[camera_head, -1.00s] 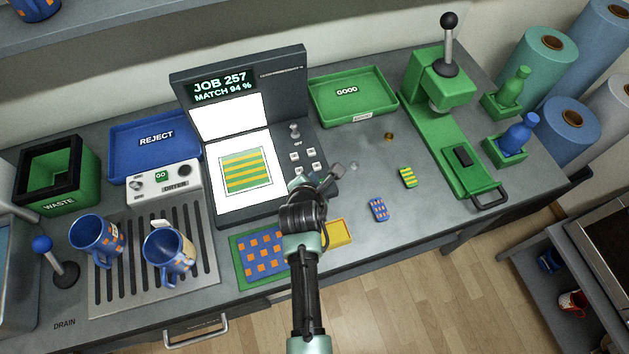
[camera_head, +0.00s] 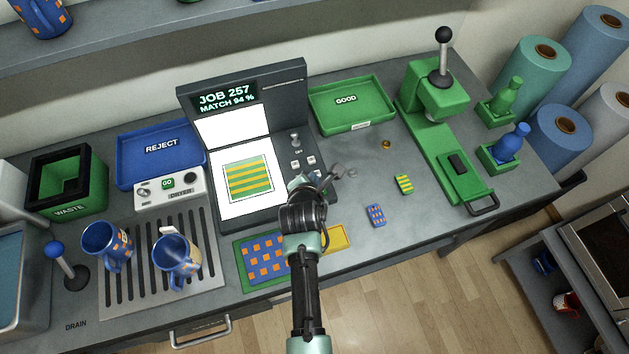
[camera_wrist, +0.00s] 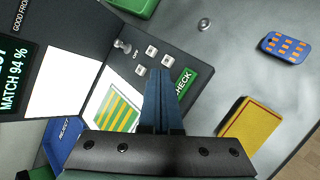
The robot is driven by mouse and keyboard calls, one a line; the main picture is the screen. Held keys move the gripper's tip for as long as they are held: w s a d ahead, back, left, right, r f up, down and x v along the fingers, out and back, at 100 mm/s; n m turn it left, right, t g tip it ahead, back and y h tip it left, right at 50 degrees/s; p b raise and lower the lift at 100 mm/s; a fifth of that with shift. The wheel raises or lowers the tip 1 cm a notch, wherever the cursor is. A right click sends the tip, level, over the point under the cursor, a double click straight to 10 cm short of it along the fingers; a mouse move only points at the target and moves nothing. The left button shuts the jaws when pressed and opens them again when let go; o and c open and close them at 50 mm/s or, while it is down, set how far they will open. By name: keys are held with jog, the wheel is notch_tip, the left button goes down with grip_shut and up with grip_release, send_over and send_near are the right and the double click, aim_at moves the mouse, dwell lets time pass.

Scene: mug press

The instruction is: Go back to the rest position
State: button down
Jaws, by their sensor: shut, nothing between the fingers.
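My gripper (camera_head: 326,181) is shut and empty. In the head view it hangs in front of the right part of the job machine (camera_head: 245,140), above the bench. In the wrist view its closed fingers (camera_wrist: 160,100) point toward the machine's control panel, beside the green CHECK label (camera_wrist: 184,83). The machine's upper screen reads JOB 257, MATCH 94 %. Its lower screen (camera_head: 247,178) shows a green and yellow striped pattern.
Two blue mugs (camera_head: 103,243) stand on the drain grate at left. A blue orange-dotted piece (camera_head: 376,215) and a striped piece (camera_head: 404,184) lie on the bench to the right. The GOOD tray (camera_head: 350,117), REJECT tray (camera_head: 130,172) and green press (camera_head: 450,170) stand around.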

jog(key=w+r+m+t+b, duration=0.1)
jog(key=w+r+m+t, duration=0.2)
jog(key=r, duration=0.7)
jog(key=w+r+m+t+b, duration=0.15)
jog(key=w+r+m, duration=0.3)
jog(key=r, duration=0.45)
notch_tip(320, 180, up, 19)
jog(key=m+t, duration=0.5)
jog(key=m, duration=0.1)
jog(key=s+r+m+t+b, duration=0.1)
jog(key=s+r+m+t, duration=0.3)
jog(key=s+r, duration=0.6)
jog(key=s+r+m+t+y+b, duration=0.1)
jog(key=s+r+m+t, duration=0.3)
jog(key=r, duration=1.4)
jog(key=s+m, duration=0.4)
jog(key=s, duration=0.3)
jog(key=shift+d+t+b, duration=0.2)
jog(key=shift+t+b, duration=0.15)
jog(key=shift+f, duration=0.1)
jog(key=shift+s, duration=0.1)
